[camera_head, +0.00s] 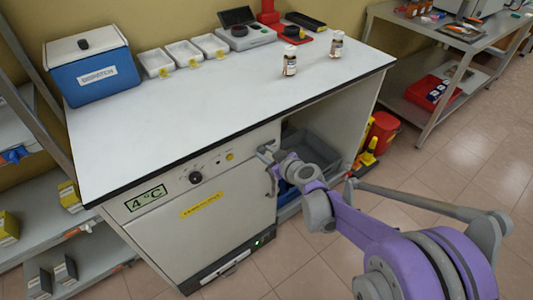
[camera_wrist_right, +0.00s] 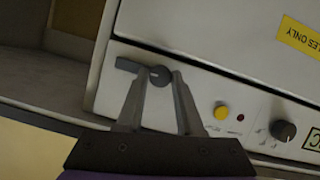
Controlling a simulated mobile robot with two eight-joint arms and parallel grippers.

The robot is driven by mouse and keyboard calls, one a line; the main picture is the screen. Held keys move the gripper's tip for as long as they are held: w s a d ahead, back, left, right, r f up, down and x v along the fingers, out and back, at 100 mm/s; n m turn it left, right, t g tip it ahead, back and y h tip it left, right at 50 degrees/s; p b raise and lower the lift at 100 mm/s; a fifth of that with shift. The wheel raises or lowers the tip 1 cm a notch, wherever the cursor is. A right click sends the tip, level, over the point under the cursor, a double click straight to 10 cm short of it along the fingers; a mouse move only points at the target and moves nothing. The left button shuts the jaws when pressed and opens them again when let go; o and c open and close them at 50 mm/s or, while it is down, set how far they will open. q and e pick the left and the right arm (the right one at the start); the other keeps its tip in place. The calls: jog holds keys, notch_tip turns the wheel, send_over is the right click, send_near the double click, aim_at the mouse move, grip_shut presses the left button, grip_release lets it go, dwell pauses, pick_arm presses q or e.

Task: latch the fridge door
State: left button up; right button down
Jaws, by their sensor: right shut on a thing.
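The white fridge door (camera_head: 205,215) is under the left part of the bench and looks closed or nearly flush; a small gap cannot be ruled out. It bears a yellow label, seen also in the right wrist view (camera_wrist_right: 300,37). The dark latch (camera_wrist_right: 130,65) has a round hub and a short lever pointing left in the right wrist view, on the panel strip beside the door's edge. My right gripper (camera_wrist_right: 160,76) is shut on the latch hub, one finger on each side. In the head view my right gripper (camera_head: 266,153) reaches the panel's right end. My left gripper is out of view.
The panel also has a dark knob (camera_head: 195,177) and a yellow button (camera_head: 229,156). An open bay with a grey bin (camera_head: 310,146) lies right of the fridge. Two small bottles and a blue box (camera_head: 95,80) stand on the bench. The floor in front is clear.

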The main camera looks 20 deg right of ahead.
dwell(0.3)
jog(key=shift+d+m+y+p, duration=0.15)
jog(key=shift+m+y+p, duration=0.25)
jog(key=shift+m+p, duration=0.25)
jog(key=shift+m+g+y, duration=0.3)
jog(key=shift+m+y, duration=0.2)
jog(key=shift+m, duration=0.15)
jog(key=shift+w+d+f+m+y+p, duration=0.1)
jog(key=shift+m+y+p, duration=0.1)
jog(key=shift+m+y, duration=0.35)
jog(key=shift+d+m+y+p, duration=0.15)
jog(key=shift+m+y, duration=0.2)
jog(key=shift+m, duration=0.3)
jog(key=m+y, duration=0.1)
jog(key=m, duration=0.2)
jog(key=shift+f+y+b, duration=0.15)
jog(key=shift+y+b, duration=0.15)
jog(key=shift+y, duration=0.1)
jog(key=m+y+b, duration=0.1)
jog(key=m+y, duration=0.1)
jog(key=m, duration=0.3)
jog(key=shift+f, duration=0.15)
jog(key=shift+b, duration=0.3)
jog(key=c, duration=0.5)
grip_release()
jog(key=shift+c, duration=0.2)
